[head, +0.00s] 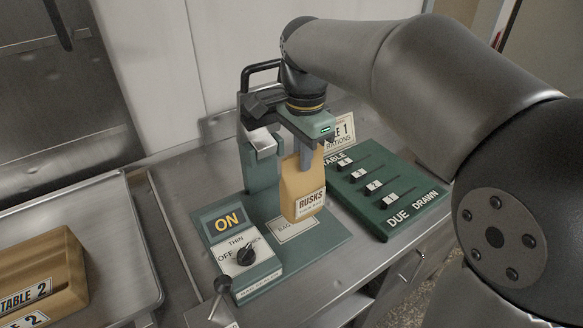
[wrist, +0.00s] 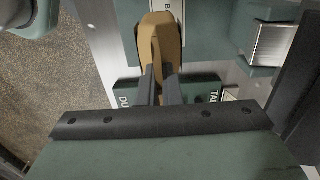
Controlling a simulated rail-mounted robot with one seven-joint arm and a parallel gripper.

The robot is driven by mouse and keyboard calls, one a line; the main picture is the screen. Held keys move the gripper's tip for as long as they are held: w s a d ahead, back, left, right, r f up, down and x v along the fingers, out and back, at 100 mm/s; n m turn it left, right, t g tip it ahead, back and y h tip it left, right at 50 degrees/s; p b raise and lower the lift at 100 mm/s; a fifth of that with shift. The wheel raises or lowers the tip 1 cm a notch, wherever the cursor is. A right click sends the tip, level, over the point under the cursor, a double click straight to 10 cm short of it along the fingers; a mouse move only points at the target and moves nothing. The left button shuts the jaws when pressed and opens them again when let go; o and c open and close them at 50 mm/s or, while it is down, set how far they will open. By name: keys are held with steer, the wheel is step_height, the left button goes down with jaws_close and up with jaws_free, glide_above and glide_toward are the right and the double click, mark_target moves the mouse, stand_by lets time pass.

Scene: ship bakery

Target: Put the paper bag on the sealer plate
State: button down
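The tan paper bag (head: 297,186), labelled RUSKS, hangs upright below my gripper (head: 303,160). My gripper's fingers are shut on the top of the bag. In the wrist view the fingers (wrist: 160,90) pinch the bag (wrist: 160,40). The green sealer plate (head: 328,240) lies beneath, with a pale BAG label (head: 290,230) partly hidden behind the bag. The bag is over the plate beside the sealer's upright post (head: 262,170). I cannot tell whether its bottom touches the plate.
The sealer's control box (head: 240,250) reads ON and has a black dial, left of the bag. A green panel (head: 390,195) with sliders, marked DUE and DRAWN, stands to the right. A brown TABLE 2 box (head: 40,265) sits on a metal tray (head: 135,245) at left.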

mark_target(292, 175)
steer(key=shift+w+a+f, duration=0.2)
steer(key=shift+a+f, duration=0.2)
steer(key=shift+f, duration=0.15)
steer(key=shift+w+a+f, duration=0.2)
steer(key=shift+a+f, duration=0.2)
steer(key=shift+f, duration=0.1)
steer(key=shift+w+a+f, duration=0.1)
steer(key=shift+f, duration=0.8)
steer(key=shift+w+a+f, duration=0.1)
steer(key=shift+f, duration=0.8)
steer(key=shift+f, duration=0.2)
steer(key=c, duration=1.6)
jaws_free()
steer(key=shift+r, duration=0.1)
